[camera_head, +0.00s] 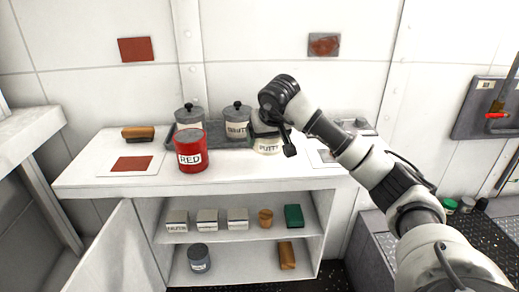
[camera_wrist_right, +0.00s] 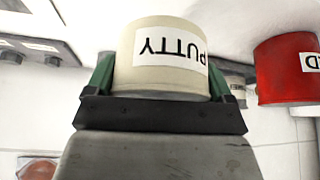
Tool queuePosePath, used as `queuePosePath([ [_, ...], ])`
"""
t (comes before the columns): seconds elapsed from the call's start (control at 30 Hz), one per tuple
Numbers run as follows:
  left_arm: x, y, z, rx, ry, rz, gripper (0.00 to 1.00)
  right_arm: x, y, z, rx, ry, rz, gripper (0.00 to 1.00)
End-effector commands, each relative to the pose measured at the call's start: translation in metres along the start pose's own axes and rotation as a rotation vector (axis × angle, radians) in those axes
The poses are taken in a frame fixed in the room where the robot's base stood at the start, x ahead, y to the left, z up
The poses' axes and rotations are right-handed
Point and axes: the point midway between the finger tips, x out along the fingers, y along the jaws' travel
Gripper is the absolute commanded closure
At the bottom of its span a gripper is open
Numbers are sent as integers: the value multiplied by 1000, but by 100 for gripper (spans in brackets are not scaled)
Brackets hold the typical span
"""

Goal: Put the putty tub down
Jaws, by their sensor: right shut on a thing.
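The putty tub (camera_head: 267,147) is cream with a white PUTTY label. In the head view it is at the right end of the row of containers on the white counter, partly covered by my right gripper (camera_head: 272,128). In the right wrist view the putty tub (camera_wrist_right: 165,60) sits between the green-padded fingers of my right gripper (camera_wrist_right: 160,95), which is shut on it. I cannot tell whether the tub touches the dark tray or the counter under it. My left gripper is not in view.
A brush (camera_head: 138,133) and a sample card (camera_head: 132,164) lie left. The counter (camera_head: 240,182) is bare in front.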

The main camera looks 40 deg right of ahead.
Motion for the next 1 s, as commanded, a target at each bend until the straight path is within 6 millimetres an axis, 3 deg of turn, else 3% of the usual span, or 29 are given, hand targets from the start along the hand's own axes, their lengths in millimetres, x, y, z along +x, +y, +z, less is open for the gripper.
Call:
queuePosePath([
  [0.2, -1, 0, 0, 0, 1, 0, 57, 16, -12, -4, 2, 0, 0, 50],
  [0.43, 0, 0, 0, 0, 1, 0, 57, 44, -13, 12, 1, -1, -1, 50],
  [0.87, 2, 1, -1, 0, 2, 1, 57, 51, -12, 16, 1, 2, 1, 50],
  [0.9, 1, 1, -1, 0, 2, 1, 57, 52, -12, 16, 1, 0, 1, 14],
  [1.0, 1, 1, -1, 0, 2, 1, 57, 51, -12, 16, 1, 0, 0, 0],
])
